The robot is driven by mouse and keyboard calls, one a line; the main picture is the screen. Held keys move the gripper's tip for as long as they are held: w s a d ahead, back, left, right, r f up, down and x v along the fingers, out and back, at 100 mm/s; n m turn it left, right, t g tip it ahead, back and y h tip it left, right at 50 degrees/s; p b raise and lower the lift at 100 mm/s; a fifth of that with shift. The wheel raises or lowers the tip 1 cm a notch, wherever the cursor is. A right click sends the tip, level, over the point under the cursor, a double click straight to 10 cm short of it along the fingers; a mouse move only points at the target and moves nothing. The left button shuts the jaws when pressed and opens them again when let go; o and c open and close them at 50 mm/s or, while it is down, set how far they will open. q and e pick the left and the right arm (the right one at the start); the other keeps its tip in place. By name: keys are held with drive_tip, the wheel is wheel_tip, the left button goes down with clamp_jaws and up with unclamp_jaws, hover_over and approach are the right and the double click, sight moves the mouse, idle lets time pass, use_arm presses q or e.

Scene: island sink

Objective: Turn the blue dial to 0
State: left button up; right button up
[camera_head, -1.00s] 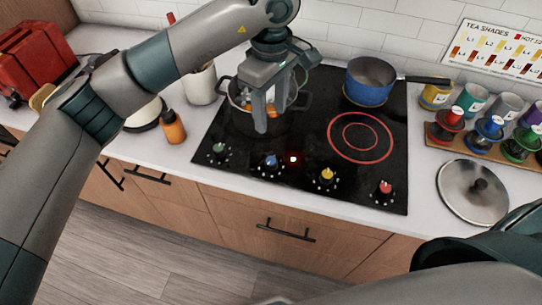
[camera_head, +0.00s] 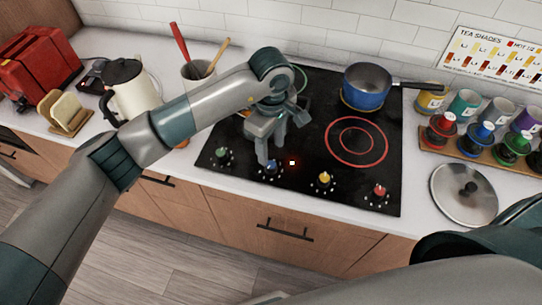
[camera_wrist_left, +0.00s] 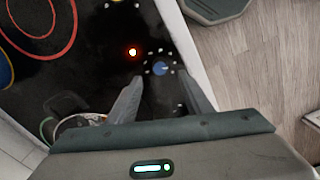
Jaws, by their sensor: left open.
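The blue dial (camera_head: 271,166) sits on the front edge strip of the black cooktop (camera_head: 300,185), second from the left. My left gripper (camera_head: 270,158) is open and points down just above the blue dial, partly covering it in the head view. In the left wrist view the blue dial (camera_wrist_left: 160,69) shows a little beyond the gap between the two fingertips (camera_wrist_left: 162,85), with white marks around it. I cannot read the dial's setting. A red light (camera_wrist_left: 132,52) glows beside it. My right gripper is not in view; part of my right arm shows at the lower right.
Green (camera_head: 222,154), yellow (camera_head: 324,179) and red (camera_head: 380,191) dials share the cooktop's front. A blue pot (camera_head: 366,88) stands at the back. A lid (camera_head: 464,193) lies on the counter at right. A white kettle (camera_head: 133,92) stands at left.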

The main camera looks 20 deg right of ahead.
sight(271, 164)
use_arm(q)
wheel_tip(271, 164, down, 5)
drive_tip(key=shift+f+p, duration=0.15)
drive_tip(key=shift+p, duration=0.9)
drive_tip(key=shift+f, duration=0.9)
drive_tip(key=c, duration=1.1)
